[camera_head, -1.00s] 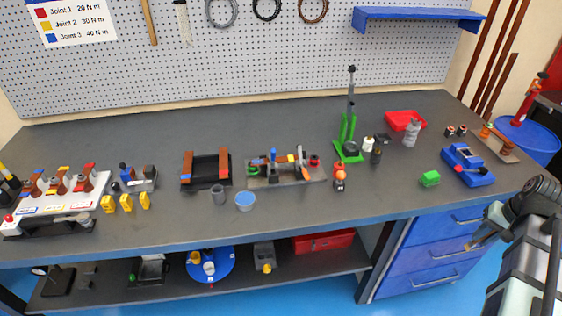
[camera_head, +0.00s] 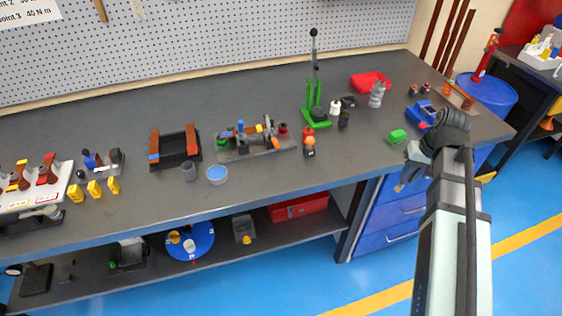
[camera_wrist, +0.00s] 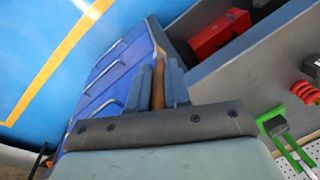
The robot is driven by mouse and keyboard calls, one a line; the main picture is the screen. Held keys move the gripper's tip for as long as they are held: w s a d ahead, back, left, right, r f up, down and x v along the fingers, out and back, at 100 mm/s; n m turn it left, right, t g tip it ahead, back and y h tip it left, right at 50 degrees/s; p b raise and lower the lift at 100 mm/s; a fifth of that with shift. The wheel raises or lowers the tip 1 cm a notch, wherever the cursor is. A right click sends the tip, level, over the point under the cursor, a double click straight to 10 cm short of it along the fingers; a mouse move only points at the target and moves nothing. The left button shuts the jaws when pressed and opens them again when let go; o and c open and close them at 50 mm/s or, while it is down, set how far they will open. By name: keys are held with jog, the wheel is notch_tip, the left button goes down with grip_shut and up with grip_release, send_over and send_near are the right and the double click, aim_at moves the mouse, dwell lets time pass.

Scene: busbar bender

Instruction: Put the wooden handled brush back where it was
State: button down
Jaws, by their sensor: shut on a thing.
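My gripper (camera_head: 410,172) is in front of the bench's right part, over the drawer side and below the bench top level in the picture. In the wrist view my gripper (camera_wrist: 158,80) is shut on a brown wooden handle (camera_wrist: 158,92), which lies lengthwise between the two fingers. I take it for the wooden handled brush; its bristles cannot be made out. A small light brown tip shows below the fingers in the head view (camera_head: 399,187).
The workbench (camera_head: 260,190) holds a green press (camera_head: 315,115), a red tray (camera_head: 370,82), a green block (camera_head: 397,136) and a blue tool (camera_head: 422,113). A pegboard (camera_head: 230,40) stands behind. The bench's front middle is clear. Blue drawers (camera_head: 385,215) sit beneath.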

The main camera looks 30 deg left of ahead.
jog(key=s+a+r+n+h, duration=0.1)
jog(key=s+a+r+n, duration=0.6)
jog(key=a, duration=1.2)
jog(key=s+a+r+n, duration=0.2)
jog(key=s+a+n, duration=0.2)
jog(key=s+a, duration=1.15)
jog(key=s+a+r+n+h, duration=0.1)
jog(key=s+a+r+n, duration=0.35)
jog(key=a, duration=1.85)
jog(key=shift+n, duration=0.35)
jog(key=shift+w+a+f, duration=0.1)
jog(key=shift+w+f, duration=0.05)
jog(key=shift+f, duration=2.25)
jog(key=shift+w+a+f, duration=0.1)
jog(key=shift+f, duration=2.25)
jog(key=shift+f, duration=0.1)
jog(key=c, duration=1.1)
grip_release()
